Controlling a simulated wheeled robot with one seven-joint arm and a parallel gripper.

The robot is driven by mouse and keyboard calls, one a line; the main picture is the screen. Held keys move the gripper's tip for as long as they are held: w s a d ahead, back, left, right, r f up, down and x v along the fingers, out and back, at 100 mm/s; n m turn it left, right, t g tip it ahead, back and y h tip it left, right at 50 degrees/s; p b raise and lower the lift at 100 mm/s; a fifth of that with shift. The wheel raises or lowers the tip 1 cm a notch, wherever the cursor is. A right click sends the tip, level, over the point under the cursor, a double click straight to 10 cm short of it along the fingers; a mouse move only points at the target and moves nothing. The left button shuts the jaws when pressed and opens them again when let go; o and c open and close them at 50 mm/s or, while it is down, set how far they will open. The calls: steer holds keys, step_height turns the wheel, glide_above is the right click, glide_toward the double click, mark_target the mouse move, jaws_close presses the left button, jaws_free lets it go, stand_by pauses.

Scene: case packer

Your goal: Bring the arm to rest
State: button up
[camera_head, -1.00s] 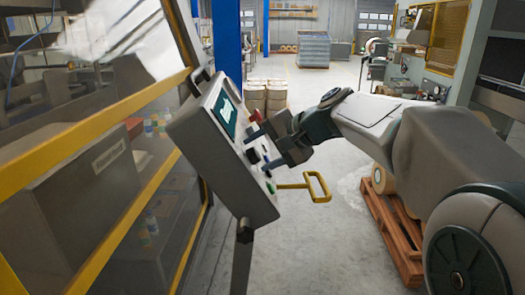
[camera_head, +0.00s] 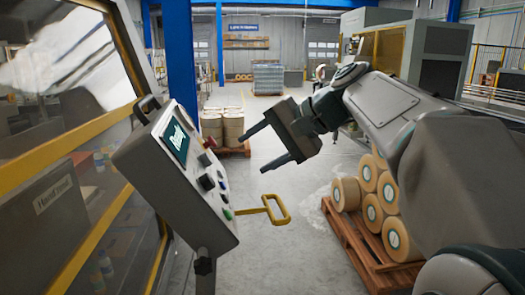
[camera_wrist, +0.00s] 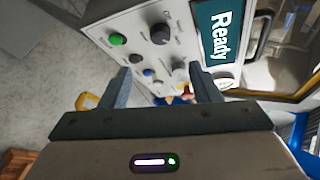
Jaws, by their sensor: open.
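My gripper (camera_head: 252,150) is open and empty in the head view. It hangs in the air to the right of the control panel (camera_head: 165,205), with a visible gap between the fingertips and the panel. My arm reaches in from the right side of the picture. In the wrist view my gripper (camera_wrist: 165,85) has its two fingers spread, with nothing between them. The panel (camera_wrist: 130,20) lies beyond them, with a screen (camera_wrist: 220,30) reading "Ready", a green button (camera_wrist: 117,39) and dark knobs (camera_wrist: 160,34).
A yellow handle (camera_head: 275,210) sticks out from the panel's right side, below my gripper. A yellow-framed machine guard (camera_head: 70,140) stands at left. A pallet (camera_head: 365,250) with several rolls stands at right. Rolls (camera_head: 222,125) stand behind. Grey floor is open between.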

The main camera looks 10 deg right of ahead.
steer(key=shift+s+d+r, duration=0.1)
steer(key=shift+d+r, duration=0.05)
steer(key=shift+d, duration=0.05)
steer(key=s+d+f+n+g+h, duration=0.1)
steer(key=s+d+f+n+h, duration=0.1)
steer(key=s+f, duration=0.4)
steer(key=s+d+f+n+h, duration=0.2)
steer(key=s+f+h, duration=0.2)
steer(key=f, duration=0.9)
steer(key=s+d+f+n+g+h, duration=0.1)
steer(key=s+d+f+h, duration=0.1)
steer(key=s+f, duration=0.7)
steer(key=shift+d+f+n+g+h, duration=0.2)
steer(key=shift+f+n+g+h, duration=0.15)
steer(key=shift+h, duration=0.25)
steer(key=c, duration=0.4)
steer(key=shift+d, duration=0.1)
steer(key=shift+c, duration=0.2)
